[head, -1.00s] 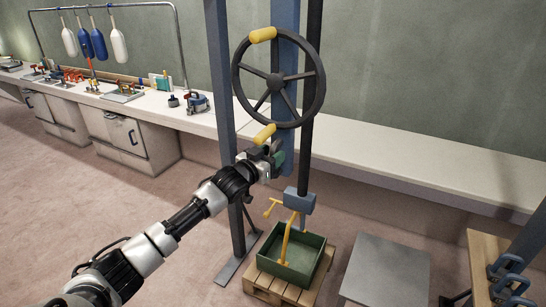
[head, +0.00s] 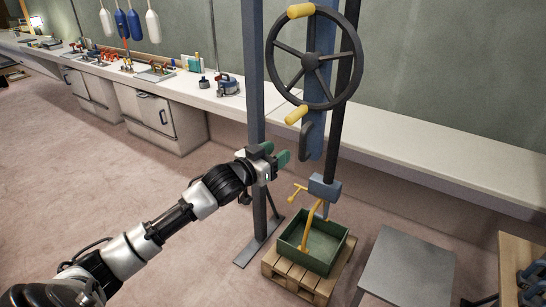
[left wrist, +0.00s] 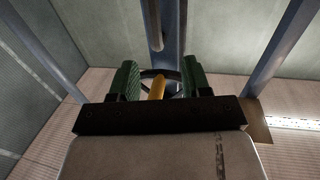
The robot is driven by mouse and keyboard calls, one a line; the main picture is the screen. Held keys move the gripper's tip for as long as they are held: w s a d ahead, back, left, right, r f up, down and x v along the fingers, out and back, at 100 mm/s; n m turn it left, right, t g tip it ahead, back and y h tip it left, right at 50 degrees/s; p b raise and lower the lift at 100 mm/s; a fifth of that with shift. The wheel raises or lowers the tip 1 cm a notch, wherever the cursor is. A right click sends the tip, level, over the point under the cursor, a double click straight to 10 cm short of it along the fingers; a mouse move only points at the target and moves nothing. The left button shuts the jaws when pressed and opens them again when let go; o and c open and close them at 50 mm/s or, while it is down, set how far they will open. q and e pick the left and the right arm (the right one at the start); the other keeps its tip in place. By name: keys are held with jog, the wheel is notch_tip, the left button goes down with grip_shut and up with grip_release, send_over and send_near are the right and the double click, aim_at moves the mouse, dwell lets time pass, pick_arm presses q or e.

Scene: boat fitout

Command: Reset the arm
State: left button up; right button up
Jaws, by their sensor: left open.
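My left arm comes in from the lower left in the head view. Its gripper (head: 276,157), with green fingers, is open and empty in front of the blue-grey post. The black handwheel (head: 312,56) with yellow handles is above and to the right of it, apart from it. In the left wrist view the two green fingers (left wrist: 160,82) are spread, and a yellow handle (left wrist: 157,88) and part of the dark wheel show beyond them. A dark hook-shaped lever (head: 306,141) hangs below the wheel. My right gripper is not in view.
A green bin (head: 327,252) with a yellow crank part stands on a wooden pallet (head: 290,277) below the wheel. A grey table (head: 408,268) is at the right. A long white bench (head: 420,163) runs along the wall. Open floor lies to the left.

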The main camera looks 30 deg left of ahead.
pick_arm(q)
jog(key=shift+s+a, duration=0.1)
jog(key=shift+s, duration=0.25)
jog(key=s+a+f+n+g+y, duration=0.1)
jog(key=a+f+g+y, duration=0.1)
jog(key=f, duration=1)
jog(key=s+a+f+n+g+y, duration=0.1)
jog(key=s+a+f+g+y, duration=0.1)
jog(key=f, duration=1)
jog(key=s+f+g, duration=0.2)
jog(key=s+f, duration=0.3)
jog(key=f, duration=0.3)
jog(key=s+f+g, duration=0.2)
jog(key=s+f, duration=0.2)
jog(key=f, duration=0.5)
jog(key=s+d+f+g, duration=0.2)
jog(key=s+d+f, duration=0.1)
jog(key=s+f, duration=0.6)
jog(key=s+d+f+g, duration=0.25)
jog(key=s+f, duration=0.35)
jog(key=s, duration=0.4)
jog(key=s+d+f+m+g, duration=0.1)
jog(key=s+d+f+g, duration=0.1)
jog(key=s, duration=0.8)
jog(key=s+d+f+g, duration=0.2)
jog(key=s+d+f, duration=0.2)
jog(key=s, duration=0.6)
jog(key=shift+d+f+m, duration=0.35)
jog(key=shift+d+m, duration=0.05)
jog(key=shift+d, duration=0.5)
